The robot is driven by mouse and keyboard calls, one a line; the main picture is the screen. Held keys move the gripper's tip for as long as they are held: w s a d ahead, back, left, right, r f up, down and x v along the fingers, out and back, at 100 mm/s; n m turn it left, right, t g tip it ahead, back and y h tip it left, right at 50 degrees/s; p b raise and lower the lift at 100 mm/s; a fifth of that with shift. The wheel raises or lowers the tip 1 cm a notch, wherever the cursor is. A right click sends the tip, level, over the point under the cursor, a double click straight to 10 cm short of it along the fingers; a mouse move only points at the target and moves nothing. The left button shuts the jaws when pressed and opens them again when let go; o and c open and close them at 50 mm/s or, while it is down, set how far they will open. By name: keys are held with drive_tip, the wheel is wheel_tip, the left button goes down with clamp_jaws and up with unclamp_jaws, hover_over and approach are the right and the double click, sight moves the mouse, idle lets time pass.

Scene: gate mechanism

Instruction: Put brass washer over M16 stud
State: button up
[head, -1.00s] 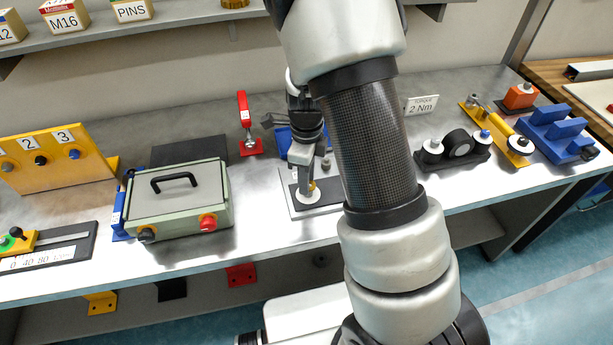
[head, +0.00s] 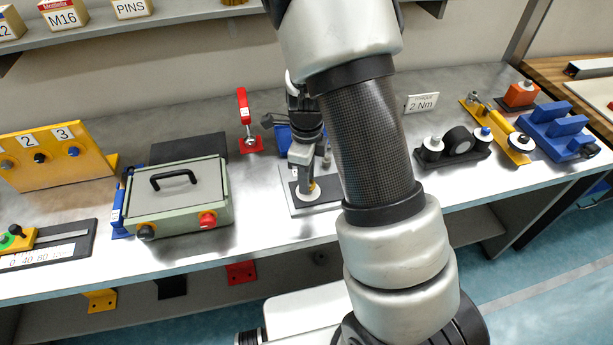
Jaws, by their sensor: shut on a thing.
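My gripper (head: 309,184) points down over a dark plate with a pale border (head: 327,191) at the middle front of the bench. It is shut on a small yellowish thing, most likely the brass washer (head: 314,187), of which only a sliver shows. A pale round disc (head: 308,194) lies directly beneath the fingertips on the dark plate. I cannot tell whether the washer touches it. No M16 stud can be made out at the fingertips; the gripper may hide it. A short grey post (head: 327,158) stands just behind and to the right.
A green-grey box with a black handle (head: 178,198) stands left of the plate. A red toggle clamp (head: 247,135) and a blue block (head: 284,141) are behind. A black fixture with rollers (head: 453,149) is to the right. My arm hides the bench centre-right.

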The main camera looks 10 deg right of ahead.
drive_tip(key=shift+f, duration=0.2)
drive_tip(key=shift+f, duration=0.35)
drive_tip(key=o, duration=1.1)
wheel_tip(320, 180, up, 7)
drive_tip(key=p, duration=0.6)
drive_tip(key=shift+r, duration=0.15)
